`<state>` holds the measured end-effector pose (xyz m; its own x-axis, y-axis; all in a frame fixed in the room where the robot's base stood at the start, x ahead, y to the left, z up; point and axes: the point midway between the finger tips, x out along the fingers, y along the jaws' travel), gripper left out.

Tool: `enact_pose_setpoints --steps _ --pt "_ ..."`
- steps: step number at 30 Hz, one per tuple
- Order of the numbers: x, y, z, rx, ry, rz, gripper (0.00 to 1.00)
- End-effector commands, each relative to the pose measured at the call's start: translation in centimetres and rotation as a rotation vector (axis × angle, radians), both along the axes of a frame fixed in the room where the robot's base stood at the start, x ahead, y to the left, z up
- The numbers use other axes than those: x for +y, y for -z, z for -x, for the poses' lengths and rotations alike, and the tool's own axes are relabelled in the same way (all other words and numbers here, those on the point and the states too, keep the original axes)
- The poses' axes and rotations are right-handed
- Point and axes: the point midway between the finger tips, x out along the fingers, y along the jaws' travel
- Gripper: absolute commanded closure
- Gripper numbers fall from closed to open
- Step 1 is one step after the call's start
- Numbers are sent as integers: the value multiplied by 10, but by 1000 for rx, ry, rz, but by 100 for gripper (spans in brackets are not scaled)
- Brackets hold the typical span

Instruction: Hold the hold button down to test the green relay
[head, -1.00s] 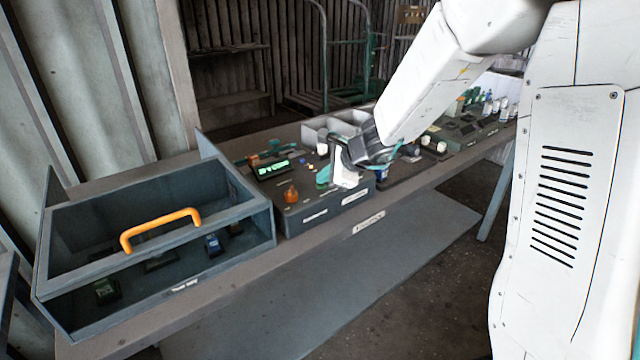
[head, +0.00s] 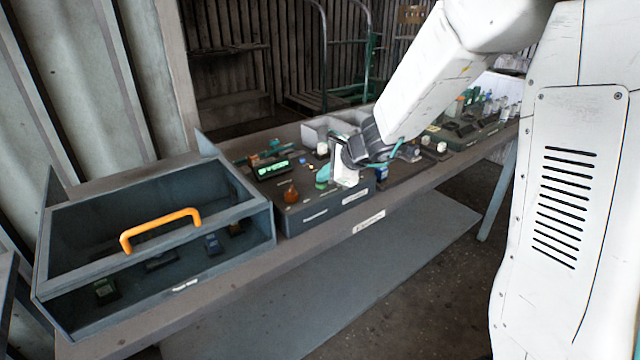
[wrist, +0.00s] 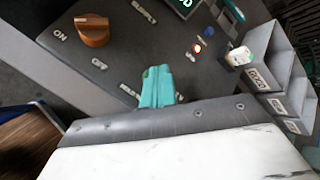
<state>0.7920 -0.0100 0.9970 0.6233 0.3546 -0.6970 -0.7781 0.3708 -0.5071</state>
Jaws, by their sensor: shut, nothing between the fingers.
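My gripper (wrist: 158,88) shows teal fingers, shut and empty, pointing down at the dark tester panel (wrist: 150,50). In the head view, my gripper (head: 323,180) is low over the panel's right front part. A printed label partly shows beside and under the fingers. The hold button cannot be made out and may be hidden by the fingers; I cannot tell whether they touch it. A green display (head: 272,169) is lit at the panel's back; its text is too small to read. A green block (head: 106,290), possibly a relay, lies in the handled box.
An orange knob (wrist: 93,30) stands by the ON and OFF labels. Labelled bins (wrist: 262,75) stand close on the right. A box with an orange handle (head: 160,228) is on the left.

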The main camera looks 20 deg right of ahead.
Motion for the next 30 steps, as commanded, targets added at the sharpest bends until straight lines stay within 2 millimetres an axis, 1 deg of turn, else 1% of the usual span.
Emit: enact_pose_setpoints --steps 6,17,30 --pt "0 -11 0 -1 0 -1 100" --pt "0 -14 0 -1 0 -1 100" --pt "0 -55 0 -3 1 -1 100"
